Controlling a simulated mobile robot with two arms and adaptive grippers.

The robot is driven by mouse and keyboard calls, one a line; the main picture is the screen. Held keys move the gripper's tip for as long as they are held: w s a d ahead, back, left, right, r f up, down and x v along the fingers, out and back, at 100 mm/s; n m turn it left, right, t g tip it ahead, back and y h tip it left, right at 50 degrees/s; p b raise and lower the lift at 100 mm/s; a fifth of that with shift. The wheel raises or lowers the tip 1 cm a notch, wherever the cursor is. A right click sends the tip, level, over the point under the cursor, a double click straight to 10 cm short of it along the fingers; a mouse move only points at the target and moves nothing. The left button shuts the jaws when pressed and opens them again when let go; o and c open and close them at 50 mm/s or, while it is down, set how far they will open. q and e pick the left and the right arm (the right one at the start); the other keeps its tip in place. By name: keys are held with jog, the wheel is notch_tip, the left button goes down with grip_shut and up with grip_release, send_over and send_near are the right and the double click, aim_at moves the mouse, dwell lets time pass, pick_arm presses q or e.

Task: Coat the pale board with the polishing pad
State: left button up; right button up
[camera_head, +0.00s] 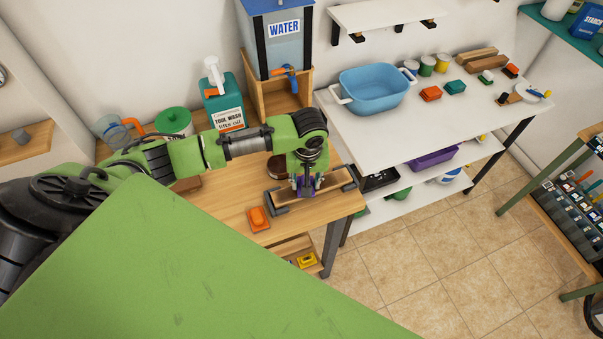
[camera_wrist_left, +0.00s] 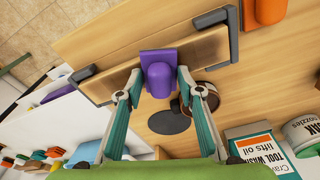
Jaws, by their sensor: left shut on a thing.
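The pale board (camera_head: 335,186) lies on the wooden table between dark end brackets; it also shows in the left wrist view (camera_wrist_left: 205,48). My left gripper (camera_head: 305,187) is above the board, pointing down. In the left wrist view (camera_wrist_left: 158,85) it is shut on the purple handle of the polishing pad (camera_wrist_left: 157,72). The pad's flat purple plate is over the middle of the board and appears to rest on it; its underside is hidden. An open round tin (camera_wrist_left: 205,97) stands beside the board, with a dark disc (camera_wrist_left: 169,122) near it. My right gripper is not in view.
An orange block pad (camera_head: 258,217) lies near the table's front edge. A tool wash jug (camera_head: 223,105), a green-lidded tub (camera_head: 173,122) and a water tank (camera_head: 281,40) stand behind. A white table (camera_head: 440,110) with a blue basin (camera_head: 374,90) is at the right.

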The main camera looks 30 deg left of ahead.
aim_at(345, 174)
pick_arm(q)
jog(key=shift+w+d, duration=0.7)
jog(key=shift+w, duration=0.2)
jog(key=shift+w+d, duration=0.7)
jog(key=shift+w, duration=0.15)
jog(key=shift+w+d+b, duration=0.45)
jog(key=shift+w+d, duration=0.35)
jog(key=shift+w, duration=0.25)
jog(key=shift+w+d+b, duration=0.4)
jog(key=shift+w+d, duration=0.4)
jog(key=shift+w, duration=0.25)
jog(key=shift+w+d+f+b, duration=0.15)
jog(key=shift+w+d+b, duration=0.5)
jog(key=shift+w+d, duration=0.3)
jog(key=shift+a, duration=0.1)
notch_tip(345, 174, up, 3)
jog(key=p, duration=0.3)
jog(key=shift+w, duration=0.1)
notch_tip(345, 174, up, 2)
jog(key=shift+r, duration=1.05)
